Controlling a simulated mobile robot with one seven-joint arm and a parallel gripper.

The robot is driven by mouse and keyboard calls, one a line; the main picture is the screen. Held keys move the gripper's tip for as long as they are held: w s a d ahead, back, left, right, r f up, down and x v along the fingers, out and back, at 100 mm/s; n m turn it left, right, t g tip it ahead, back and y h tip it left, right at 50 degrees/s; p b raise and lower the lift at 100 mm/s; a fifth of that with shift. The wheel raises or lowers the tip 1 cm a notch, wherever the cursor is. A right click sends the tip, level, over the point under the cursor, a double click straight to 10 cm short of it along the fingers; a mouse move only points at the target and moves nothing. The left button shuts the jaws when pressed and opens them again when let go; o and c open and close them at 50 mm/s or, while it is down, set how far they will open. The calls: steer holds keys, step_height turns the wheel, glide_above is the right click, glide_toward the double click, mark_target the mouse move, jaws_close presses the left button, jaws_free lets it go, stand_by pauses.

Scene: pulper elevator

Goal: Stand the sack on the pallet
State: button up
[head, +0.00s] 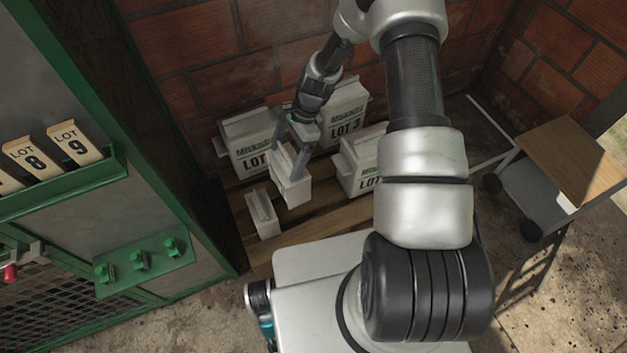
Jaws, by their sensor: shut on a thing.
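My gripper (288,158) points down, with its fingers closed on the top of a white sack (292,192). The held sack is upright or nearly so, over the wooden pallet (324,208); I cannot tell whether its base touches the boards. Other white sacks stand on the pallet around it: one marked LOT at the left (243,141), a LOT 3 sack behind (346,108), and another marked LOT at the right (358,160). A smaller white sack (262,216) stands in front to the left. My gripper partly hides the held sack's top.
A brick wall (200,60) closes off the back. A green-framed cabinet (150,150) with LOT 8 and LOT 9 tags (75,146) stands at the left. A wheeled cart (570,155) stands at the right. Bare pallet boards show between the sacks and my base.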

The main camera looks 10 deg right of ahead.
steer(key=w+f+m+t+b, duration=0.1)
steer(key=f+m, duration=0.2)
steer(key=w+d+f+m+t+b, duration=0.1)
steer(key=w+f+m+b, duration=0.1)
steer(key=m, duration=0.1)
steer(key=w+d+f+m+t+b, duration=0.1)
steer(key=f+m+b, duration=0.1)
steer(key=f+m, duration=0.1)
steer(key=shift+w+f+t, duration=0.3)
steer(key=shift+w, duration=0.1)
steer(key=d+f+m+t+h+b, duration=0.1)
steer(key=d+f+m+b, duration=0.2)
steer(key=f, duration=0.6)
steer(key=w+d+f+m+t+h+b, duration=0.1)
steer(key=d+f+m+h+b, duration=0.1)
steer(key=f+m+b, duration=0.3)
steer(key=shift+d+f+m+h, duration=0.3)
steer(key=shift+d+f+m, duration=0.55)
steer(key=shift+f, duration=1.1)
steer(key=shift+w+a, duration=0.1)
steer(key=shift+a, duration=0.1)
steer(key=shift+f, duration=0.25)
steer(key=o, duration=2)
steer(key=shift+r, duration=0.1)
